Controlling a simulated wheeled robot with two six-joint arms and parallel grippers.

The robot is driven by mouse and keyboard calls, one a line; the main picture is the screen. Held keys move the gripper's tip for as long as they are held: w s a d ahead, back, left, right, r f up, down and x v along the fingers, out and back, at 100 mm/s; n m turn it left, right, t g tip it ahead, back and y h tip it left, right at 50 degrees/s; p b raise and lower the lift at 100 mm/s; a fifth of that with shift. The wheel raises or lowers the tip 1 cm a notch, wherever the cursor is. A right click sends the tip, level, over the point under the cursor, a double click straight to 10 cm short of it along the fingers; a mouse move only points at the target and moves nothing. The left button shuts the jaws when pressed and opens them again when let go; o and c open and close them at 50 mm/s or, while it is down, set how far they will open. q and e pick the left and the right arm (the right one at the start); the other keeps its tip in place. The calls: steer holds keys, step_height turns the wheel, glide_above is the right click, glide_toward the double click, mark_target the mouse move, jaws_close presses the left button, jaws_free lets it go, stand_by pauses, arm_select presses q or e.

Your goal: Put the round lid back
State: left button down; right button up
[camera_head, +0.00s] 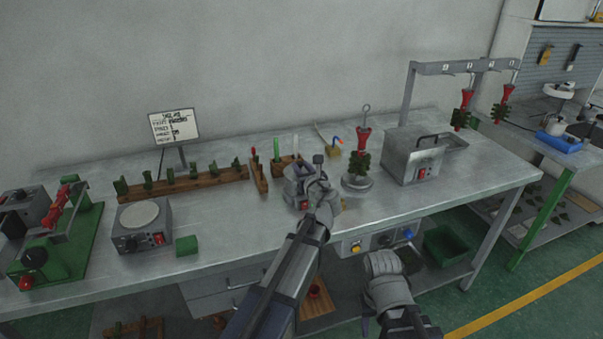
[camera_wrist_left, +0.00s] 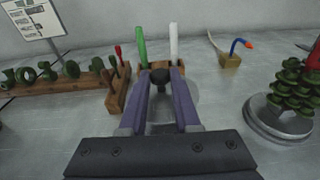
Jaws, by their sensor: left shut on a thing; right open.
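My left gripper (camera_head: 318,170) is over the small grey pot (camera_head: 295,192) with a red switch, near the middle of the bench. In the left wrist view its two fingers (camera_wrist_left: 161,82) are shut on the dark knob (camera_wrist_left: 159,75) of the round lid. The lid's pale grey disc (camera_wrist_left: 188,101) shows only partly, behind and between the fingers. The gripper hides much of the pot's top, so I cannot tell whether the lid touches the rim. My right gripper (camera_head: 383,265) is open and empty, in front of the bench's front edge.
Behind the pot stand a wooden tool rack (camera_head: 286,166) and a wooden strip with green pieces (camera_head: 190,183). To the right are a wax tree on a round base (camera_head: 357,183) and a grey box (camera_head: 411,160).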

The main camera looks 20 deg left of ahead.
arm_select(q)
steer(key=shift+r, duration=0.1)
steer(key=shift+f+b, duration=0.3)
steer(key=c, duration=0.6)
jaws_free()
steer(key=shift+r, duration=0.15)
steer(key=shift+r+p, duration=0.35)
steer(key=shift+p, duration=0.15)
steer(key=v, duration=0.6)
steer(key=p+v, duration=0.1)
steer(key=v, duration=0.5)
steer(key=shift+f, duration=0.2)
